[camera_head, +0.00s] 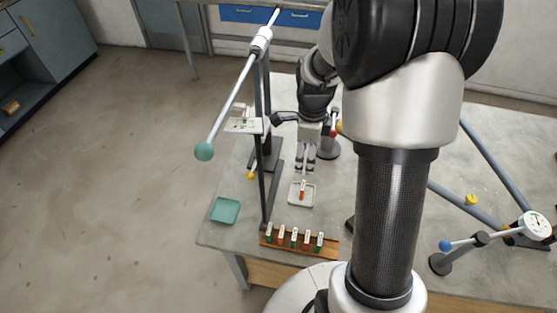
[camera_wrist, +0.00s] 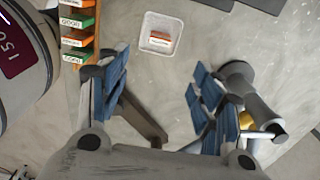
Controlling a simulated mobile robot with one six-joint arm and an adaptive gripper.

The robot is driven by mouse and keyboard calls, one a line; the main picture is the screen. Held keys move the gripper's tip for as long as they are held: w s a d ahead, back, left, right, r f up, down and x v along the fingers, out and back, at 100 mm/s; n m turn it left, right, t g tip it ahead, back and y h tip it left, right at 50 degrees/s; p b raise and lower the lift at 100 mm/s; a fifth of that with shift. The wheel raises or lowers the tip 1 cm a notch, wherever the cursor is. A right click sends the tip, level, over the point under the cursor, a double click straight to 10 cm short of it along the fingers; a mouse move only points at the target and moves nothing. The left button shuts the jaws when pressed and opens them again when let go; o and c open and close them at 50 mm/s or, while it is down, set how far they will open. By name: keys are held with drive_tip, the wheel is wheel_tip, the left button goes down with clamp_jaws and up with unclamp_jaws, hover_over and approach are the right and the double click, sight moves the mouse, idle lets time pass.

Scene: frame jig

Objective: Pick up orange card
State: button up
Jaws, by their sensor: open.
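A small orange card (camera_head: 302,190) with a white label stands or lies in a small white tray (camera_head: 293,204) on the table. In the wrist view the orange card (camera_wrist: 160,39) sits inside the tray (camera_wrist: 147,22), beyond my fingertips. More orange and green cards (camera_head: 294,238) stand in a wooden rack (camera_head: 326,253) at the table's near edge. My gripper (camera_head: 305,166) is open and empty, above and behind the tray. In the wrist view its blue finger pads (camera_wrist: 158,88) are spread apart, with bare table between them.
A dark upright post (camera_head: 266,160) with a slanted rod and teal ball (camera_head: 204,151) stands close left of my gripper. A teal tray (camera_head: 225,210) lies at the left table edge. A gauge (camera_head: 535,225) and struts occupy the right side.

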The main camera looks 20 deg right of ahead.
sight(303, 185)
drive_tip(key=f+b, duration=0.1)
drive_tip(key=f, duration=0.5)
drive_tip(key=f+b, duration=0.2)
drive_tip(key=f, duration=0.4)
drive_tip(key=shift+s+d, duration=0.1)
drive_tip(key=shift+d, duration=0.1)
drive_tip(key=shift+f+b, duration=1.35)
drive_tip(key=shift+f, duration=1.5)
drive_tip(key=shift+c, duration=0.2)
drive_tip(key=c, duration=1)
